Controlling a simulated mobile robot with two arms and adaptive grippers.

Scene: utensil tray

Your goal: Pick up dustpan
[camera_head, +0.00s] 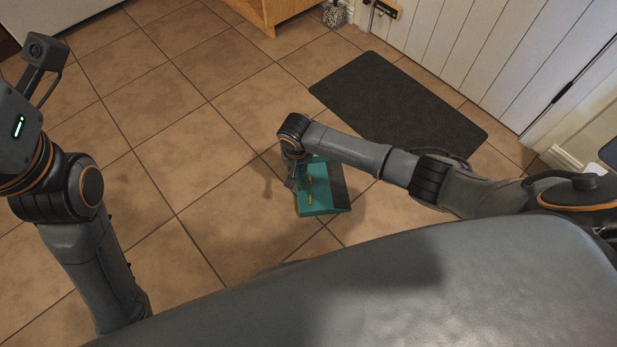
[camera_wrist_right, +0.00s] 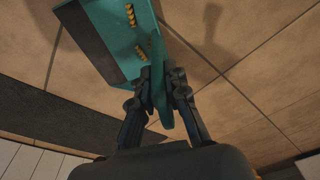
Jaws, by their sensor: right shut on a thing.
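The teal dustpan (camera_head: 318,203) has a dark front part and is at the middle of the head view, over the tiled floor. A few small yellow-brown pieces (camera_head: 310,197) lie in it. In the wrist view the dustpan (camera_wrist_right: 112,38) shows at the upper left, its teal handle running down between my fingers. My right gripper (camera_wrist_right: 162,92) is shut on that handle. In the head view my right gripper (camera_head: 291,180) is partly hidden by its own wrist. I cannot tell whether the pan touches the floor. My left arm shows at the left, but its fingers are out of view.
A dark mat (camera_head: 395,103) lies on the floor beyond my right arm. A wooden cabinet (camera_head: 268,12) stands at the top, and a white panelled door (camera_head: 490,50) is at the upper right. The tiled floor (camera_head: 150,110) left of the dustpan is clear.

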